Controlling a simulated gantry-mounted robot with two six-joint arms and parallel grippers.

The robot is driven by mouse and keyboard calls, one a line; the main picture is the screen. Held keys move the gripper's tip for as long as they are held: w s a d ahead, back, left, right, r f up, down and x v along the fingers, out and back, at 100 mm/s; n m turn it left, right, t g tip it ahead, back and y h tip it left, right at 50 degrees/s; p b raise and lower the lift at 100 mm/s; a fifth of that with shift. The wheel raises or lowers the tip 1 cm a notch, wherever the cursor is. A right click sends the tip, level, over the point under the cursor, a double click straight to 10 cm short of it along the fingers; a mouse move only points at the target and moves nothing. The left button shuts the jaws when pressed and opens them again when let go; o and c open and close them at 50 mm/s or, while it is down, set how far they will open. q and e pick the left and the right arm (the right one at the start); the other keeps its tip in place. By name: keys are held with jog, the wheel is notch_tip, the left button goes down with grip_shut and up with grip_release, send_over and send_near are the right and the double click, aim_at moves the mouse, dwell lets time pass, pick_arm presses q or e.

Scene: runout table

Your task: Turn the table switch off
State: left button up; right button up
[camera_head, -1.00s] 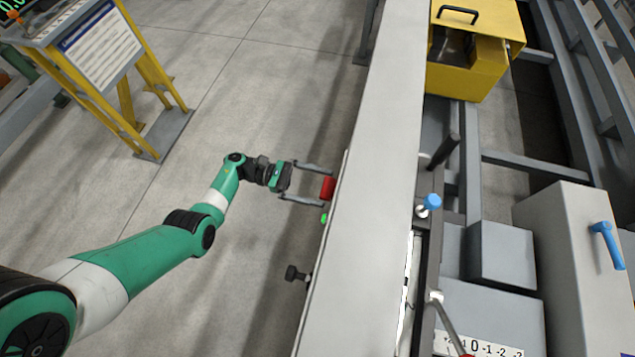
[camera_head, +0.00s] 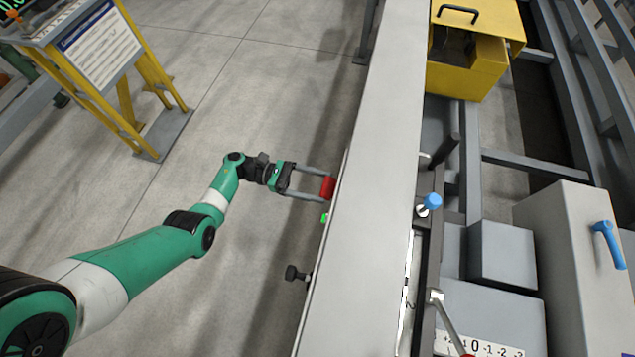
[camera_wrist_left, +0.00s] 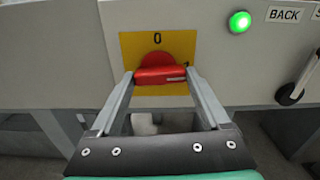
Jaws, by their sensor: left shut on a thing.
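The table switch is a red rotary handle (camera_wrist_left: 160,75) on a yellow plate (camera_wrist_left: 180,45) marked 0 at the top, in the left wrist view. The handle lies crosswise there, its long side level. A second mark at the plate's right is partly hidden. In the head view the red handle (camera_head: 328,187) sticks out from the left side of the grey table (camera_head: 372,200). My left gripper (camera_head: 326,187) is shut on the handle, one finger at each end; it also shows in the left wrist view (camera_wrist_left: 161,76). My right gripper is not in view.
A yellow stand (camera_head: 125,75) stands at the upper left.

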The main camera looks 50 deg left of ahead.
pick_arm(q)
jog(key=shift+w+r+n, duration=0.1)
jog(key=shift+r+n, duration=0.05)
jog(key=shift+n, duration=8.45)
jog(key=o, duration=1.2)
jog(key=shift+a, duration=0.1)
jog(key=b+v, duration=0.1)
jog(key=v, duration=1)
jog(key=shift+a+b, duration=0.25)
jog(key=shift+b, duration=0.05)
